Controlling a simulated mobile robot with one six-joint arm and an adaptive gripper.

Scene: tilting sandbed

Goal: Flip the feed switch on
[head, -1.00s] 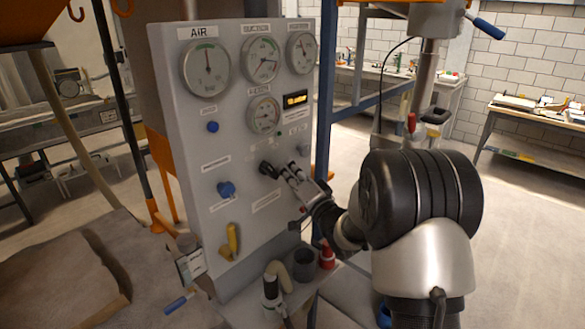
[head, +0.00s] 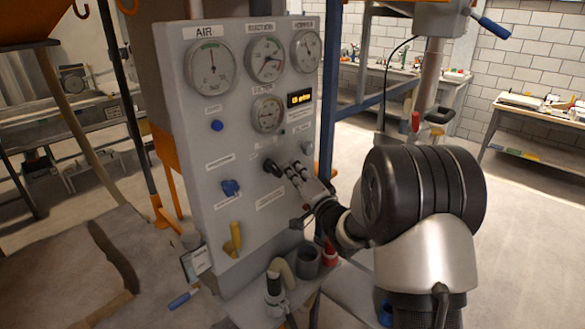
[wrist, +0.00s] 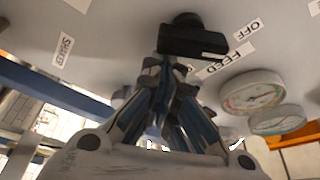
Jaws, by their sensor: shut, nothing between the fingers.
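The feed switch is a black rotary knob with a bar handle on the grey panel; in the wrist view the switch (wrist: 195,40) is beside the labels FEED and OFF. In the head view the switch (head: 271,167) is at the middle of the panel, left of my gripper. My gripper (head: 292,170) is shut and empty, its fingertips close to the switch. In the wrist view my gripper (wrist: 175,62) has its fingertips just below the handle, overlapping its lower edge. I cannot tell whether they touch it.
The panel (head: 196,120) carries several gauges, an amber display (head: 300,98), blue knobs (head: 230,187) and a yellow lever (head: 234,238). A grey cup (head: 307,262) and a red object (head: 331,253) stand below. A sand bed (head: 60,270) lies at lower left.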

